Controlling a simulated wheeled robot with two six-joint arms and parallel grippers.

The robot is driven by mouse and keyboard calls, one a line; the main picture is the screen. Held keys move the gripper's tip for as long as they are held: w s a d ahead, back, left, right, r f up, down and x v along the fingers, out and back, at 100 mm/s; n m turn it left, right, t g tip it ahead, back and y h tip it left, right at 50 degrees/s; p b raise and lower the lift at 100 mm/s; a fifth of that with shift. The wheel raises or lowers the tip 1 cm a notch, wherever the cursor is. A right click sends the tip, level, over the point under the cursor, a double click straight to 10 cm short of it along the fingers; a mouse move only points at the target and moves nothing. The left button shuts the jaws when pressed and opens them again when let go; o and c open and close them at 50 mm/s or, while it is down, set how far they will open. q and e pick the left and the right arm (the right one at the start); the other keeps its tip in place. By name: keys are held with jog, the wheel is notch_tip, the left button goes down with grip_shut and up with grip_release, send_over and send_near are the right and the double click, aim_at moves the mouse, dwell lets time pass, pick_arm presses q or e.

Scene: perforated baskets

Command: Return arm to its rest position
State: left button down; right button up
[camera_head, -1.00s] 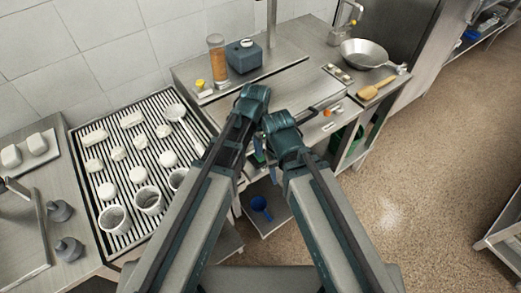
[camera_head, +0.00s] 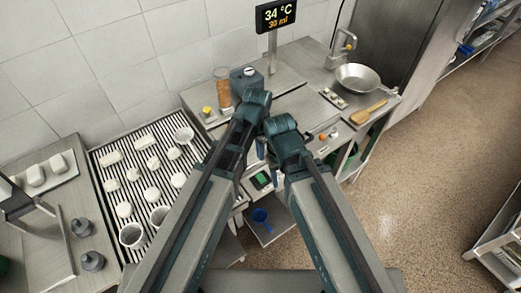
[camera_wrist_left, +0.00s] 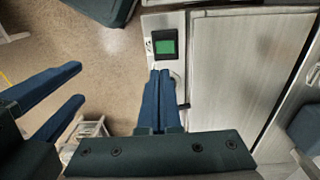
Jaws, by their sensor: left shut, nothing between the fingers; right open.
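My left gripper (camera_wrist_left: 158,72) shows in the left wrist view with its two blue fingers together and nothing between them. It points toward a small panel with a green screen (camera_wrist_left: 165,47) on the front of a steel unit. My right gripper (camera_wrist_left: 80,83) is at the left of that view, with its blue fingers apart and empty. In the head view both arms are raised side by side in front of the counter. Both grippers are mostly hidden there behind the arm links.
A ribbed rack (camera_head: 103,158) with white pieces and cups lies left of my arms. A steel pan (camera_head: 357,78) and wooden spatula (camera_head: 368,112) are at right. A display (camera_head: 277,15) stands behind.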

pick_arm(q)
jog(key=s+a+n+t, duration=0.1)
jog(key=s+a+n, duration=0.1)
jog(key=a+n, duration=0.45)
jog(key=s+a+n, duration=0.2)
jog(key=a+n, duration=0.2)
jog(key=a, duration=0.6)
jog(key=s+d+f+m+b, duration=0.1)
jog(key=s+d+f+b, duration=0.1)
jog(key=d, duration=0.3)
jog(key=s+d+f+m+y+b, duration=0.1)
jog(key=s+d+f+m+b, duration=0.1)
jog(key=d, duration=0.4)
jog(key=shift+s+d+f+g+y+b, duration=0.3)
jog(key=shift+s+f+g+b, duration=0.1)
jog(key=shift+s, duration=0.25)
jog(key=shift+m, duration=0.25)
